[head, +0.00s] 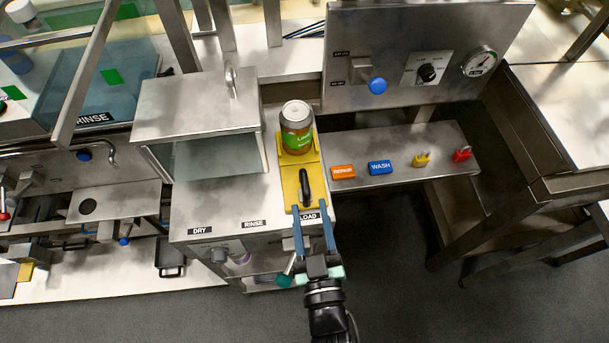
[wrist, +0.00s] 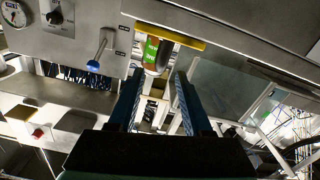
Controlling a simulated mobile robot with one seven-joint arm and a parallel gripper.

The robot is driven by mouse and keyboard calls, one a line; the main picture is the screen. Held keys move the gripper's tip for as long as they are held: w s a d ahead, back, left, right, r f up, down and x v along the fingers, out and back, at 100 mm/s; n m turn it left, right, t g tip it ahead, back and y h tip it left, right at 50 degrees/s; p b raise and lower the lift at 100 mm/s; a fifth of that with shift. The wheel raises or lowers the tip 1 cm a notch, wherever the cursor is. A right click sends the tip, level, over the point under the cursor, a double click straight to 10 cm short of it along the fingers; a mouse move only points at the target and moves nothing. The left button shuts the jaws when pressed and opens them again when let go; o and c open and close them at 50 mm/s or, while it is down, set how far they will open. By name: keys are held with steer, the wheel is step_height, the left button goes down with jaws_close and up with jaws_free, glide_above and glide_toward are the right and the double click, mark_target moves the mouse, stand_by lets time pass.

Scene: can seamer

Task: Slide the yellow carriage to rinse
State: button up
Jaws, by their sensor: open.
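The yellow carriage (head: 288,186) stands at the LOAD label (head: 309,216), at the right end of the seamer's top. It carries a green and orange can (head: 296,140), upright, and a black handle (head: 305,186) on its front part. My gripper (head: 311,209) is open, with its two blue fingers pointing at the handle from the front. The fingertips appear close to the handle's near end; I cannot tell whether it lies between them. In the wrist view, the carriage's yellow edge (wrist: 165,35) and the can (wrist: 152,54) show beyond the open fingers (wrist: 156,78).
The RINSE label (head: 253,223) is left of LOAD, with DRY (head: 200,230) further left. A steel hood (head: 195,105) with a clear front covers the left part of the top.

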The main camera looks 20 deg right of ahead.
mark_target(307, 194)
steer(key=x, duration=0.7)
steer(key=shift+w+p, duration=0.1)
steer(key=shift+p, duration=0.3)
jaws_close()
stand_by(1.0)
